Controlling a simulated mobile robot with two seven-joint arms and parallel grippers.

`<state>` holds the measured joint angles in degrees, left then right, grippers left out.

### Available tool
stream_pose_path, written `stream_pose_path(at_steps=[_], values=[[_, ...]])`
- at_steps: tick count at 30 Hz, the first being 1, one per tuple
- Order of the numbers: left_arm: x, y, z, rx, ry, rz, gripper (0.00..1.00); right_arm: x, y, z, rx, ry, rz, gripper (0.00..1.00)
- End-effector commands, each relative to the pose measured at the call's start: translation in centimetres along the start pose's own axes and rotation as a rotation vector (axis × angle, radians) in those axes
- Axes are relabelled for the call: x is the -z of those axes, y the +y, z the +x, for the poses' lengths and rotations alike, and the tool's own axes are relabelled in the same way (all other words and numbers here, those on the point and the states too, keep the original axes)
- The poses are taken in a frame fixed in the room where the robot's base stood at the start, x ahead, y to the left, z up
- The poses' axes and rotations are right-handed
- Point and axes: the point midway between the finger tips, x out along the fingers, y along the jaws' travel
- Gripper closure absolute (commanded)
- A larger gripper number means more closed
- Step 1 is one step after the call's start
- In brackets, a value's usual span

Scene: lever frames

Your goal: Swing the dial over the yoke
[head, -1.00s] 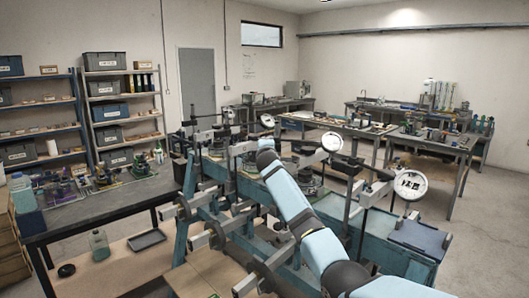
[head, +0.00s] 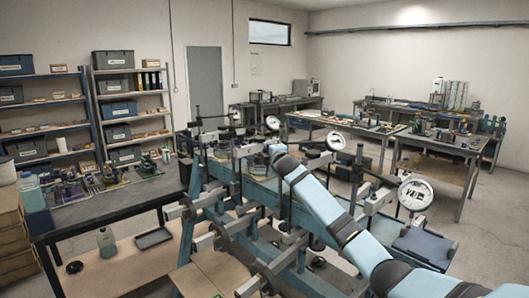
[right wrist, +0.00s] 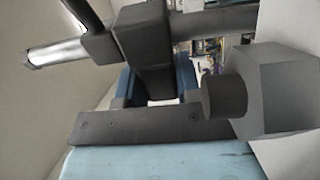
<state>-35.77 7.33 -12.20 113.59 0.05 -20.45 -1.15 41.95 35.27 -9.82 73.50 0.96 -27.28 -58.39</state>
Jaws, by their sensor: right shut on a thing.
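The right gripper is shut on a dark part I cannot clearly name. The right wrist view shows a dark upright block (right wrist: 147,55) around a silver rod (right wrist: 57,51), above a screwed dark bar (right wrist: 150,125) that may be the yoke. My left gripper is out of view.
The blue-green lever frame has several grey blocks on its near side, such as one weight (head: 250,285). A dark workbench (head: 100,215) with bottles and small parts stands at the left. Free floor (head: 485,225) lies at the right.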

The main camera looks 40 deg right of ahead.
Motion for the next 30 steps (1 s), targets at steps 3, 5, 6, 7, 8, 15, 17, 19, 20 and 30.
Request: stream_pose_path(at_steps=[3, 5, 6, 7, 8, 15, 17, 19, 20, 30], values=[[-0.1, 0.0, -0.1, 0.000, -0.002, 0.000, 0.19, -0.1, 0.3, 0.0, -0.006, 0.000, 0.001, 1.00], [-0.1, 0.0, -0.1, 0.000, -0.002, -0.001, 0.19, -0.1, 0.3, 0.0, -0.006, -0.001, 0.001, 1.00], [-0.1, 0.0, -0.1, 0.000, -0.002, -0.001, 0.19, -0.1, 0.3, 0.0, -0.006, -0.001, 0.001, 1.00], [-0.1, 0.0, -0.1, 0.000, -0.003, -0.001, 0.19, -0.1, 0.3, 0.0, -0.006, -0.001, 0.001, 1.00], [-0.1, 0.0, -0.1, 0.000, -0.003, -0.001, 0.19, -0.1, 0.3, 0.0, -0.006, -0.001, 0.001, 0.61], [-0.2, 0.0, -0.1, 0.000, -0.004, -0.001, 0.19, 0.0, 0.2, 0.0, -0.003, -0.001, 0.001, 0.43], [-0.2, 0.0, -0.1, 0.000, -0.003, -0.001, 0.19, 0.0, 0.2, 0.0, -0.003, -0.001, 0.001, 0.43], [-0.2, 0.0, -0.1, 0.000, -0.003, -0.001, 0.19, 0.0, 0.1, -0.1, -0.003, -0.001, 0.000, 0.43], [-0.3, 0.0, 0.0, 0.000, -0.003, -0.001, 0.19, 0.0, 0.1, -0.2, -0.002, -0.001, 0.000, 0.43], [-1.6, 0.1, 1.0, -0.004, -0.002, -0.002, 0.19, 0.0, -0.3, -5.7, -0.004, 0.002, -0.004, 0.43]])
